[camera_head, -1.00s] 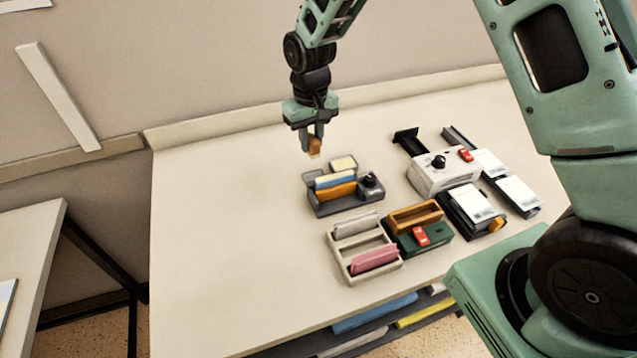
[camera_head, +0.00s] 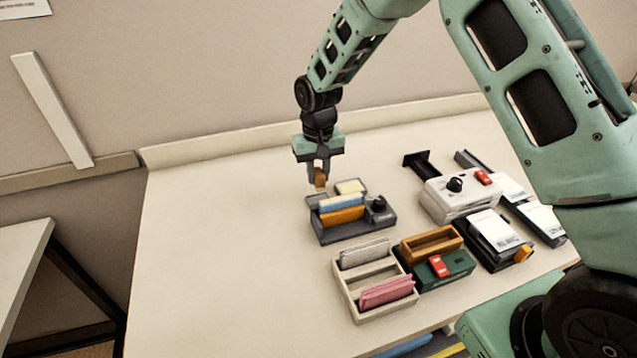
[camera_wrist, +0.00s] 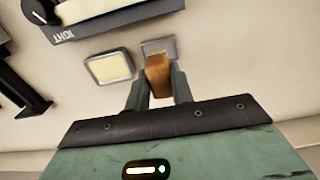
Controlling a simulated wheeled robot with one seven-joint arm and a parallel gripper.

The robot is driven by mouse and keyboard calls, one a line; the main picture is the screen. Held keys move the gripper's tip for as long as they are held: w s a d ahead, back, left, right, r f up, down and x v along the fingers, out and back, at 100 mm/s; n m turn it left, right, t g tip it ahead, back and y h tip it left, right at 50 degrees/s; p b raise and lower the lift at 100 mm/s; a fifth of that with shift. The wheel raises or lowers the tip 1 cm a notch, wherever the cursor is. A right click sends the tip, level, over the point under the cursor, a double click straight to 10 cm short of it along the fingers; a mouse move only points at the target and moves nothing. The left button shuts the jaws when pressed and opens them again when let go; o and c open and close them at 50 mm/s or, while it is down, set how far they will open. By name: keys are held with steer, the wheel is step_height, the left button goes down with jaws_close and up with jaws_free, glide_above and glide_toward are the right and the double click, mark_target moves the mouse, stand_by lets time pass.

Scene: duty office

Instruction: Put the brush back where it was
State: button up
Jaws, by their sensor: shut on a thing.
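The brush shows as a small brown wooden block (camera_head: 320,178), also in the wrist view (camera_wrist: 157,76). My gripper (camera_head: 319,176) is shut on it, one finger on each side, and points down at the back left of the grey desk organizer (camera_head: 352,231). In the wrist view the brush's far end overlaps a small grey square holder (camera_wrist: 168,44). I cannot tell whether the end is inside the holder or above it. A cream pad in a grey frame (camera_wrist: 110,67) lies beside that holder, apart from the brush.
The organizer holds blue and orange cards and a black knob (camera_head: 379,203). In front are a cream tray (camera_head: 345,293) with cards, a wooden box (camera_head: 432,243) and a green box (camera_head: 451,272). A white device (camera_head: 457,196) stands right. The table's left side is clear.

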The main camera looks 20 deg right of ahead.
mark_target(318, 185)
step_height(318, 185, down, 3)
steer(key=shift+f+p, duration=0.1)
steer(key=shift+p, duration=0.4)
steer(key=shift+f, duration=0.3)
steer(key=shift+f, duration=0.35)
steer(key=o, duration=1)
steer(key=shift+c, duration=0.2)
steer(key=shift+r, duration=0.15)
